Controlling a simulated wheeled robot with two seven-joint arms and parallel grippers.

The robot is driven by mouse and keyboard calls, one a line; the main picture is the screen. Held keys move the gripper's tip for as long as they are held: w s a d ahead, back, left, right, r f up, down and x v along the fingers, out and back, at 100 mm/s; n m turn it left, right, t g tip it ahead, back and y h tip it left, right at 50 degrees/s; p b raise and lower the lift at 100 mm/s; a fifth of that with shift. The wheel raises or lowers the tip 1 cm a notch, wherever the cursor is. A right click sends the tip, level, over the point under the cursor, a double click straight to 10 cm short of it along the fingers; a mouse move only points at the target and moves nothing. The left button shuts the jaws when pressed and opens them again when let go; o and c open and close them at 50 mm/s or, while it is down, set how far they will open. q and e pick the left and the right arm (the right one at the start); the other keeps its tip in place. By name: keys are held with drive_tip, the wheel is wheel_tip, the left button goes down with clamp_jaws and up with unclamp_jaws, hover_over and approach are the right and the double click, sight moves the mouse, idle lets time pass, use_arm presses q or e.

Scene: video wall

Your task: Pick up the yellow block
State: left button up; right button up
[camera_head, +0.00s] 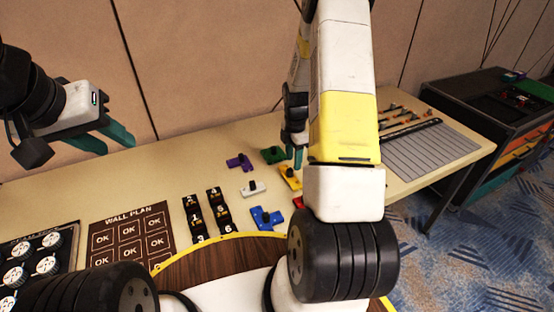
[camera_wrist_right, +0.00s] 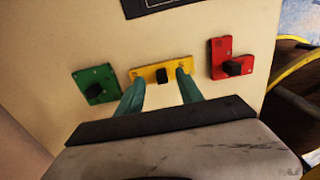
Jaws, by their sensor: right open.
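The yellow block (camera_head: 289,180) lies on the table, a flat piece with a black knob on top. My right arm partly hides it in the head view. In the right wrist view the yellow block (camera_wrist_right: 144,73) lies just beyond my fingertips, its black knob between them in the picture. My right gripper (camera_wrist_right: 158,80) is open and empty over the block; I cannot tell whether a finger touches it. It also shows in the head view (camera_head: 292,160). My left gripper (camera_head: 118,143) is raised at the far left, fingers apart and empty.
A green block (camera_wrist_right: 97,84) and a red block (camera_wrist_right: 231,57) flank the yellow one. Purple (camera_head: 240,162), white (camera_head: 253,188) and blue (camera_head: 266,218) blocks lie to its left. Black numbered pieces (camera_head: 217,205) and a wall plan board (camera_head: 130,235) are further left. A grey ribbed panel (camera_head: 430,150) is at right.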

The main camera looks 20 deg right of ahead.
sight(291, 169)
drive_tip(key=f, duration=0.3)
drive_tip(key=shift+s+a+f, duration=0.1)
drive_tip(key=shift+a+f, duration=0.3)
drive_tip(key=shift+f, duration=0.6)
clamp_jaws()
idle(0.6)
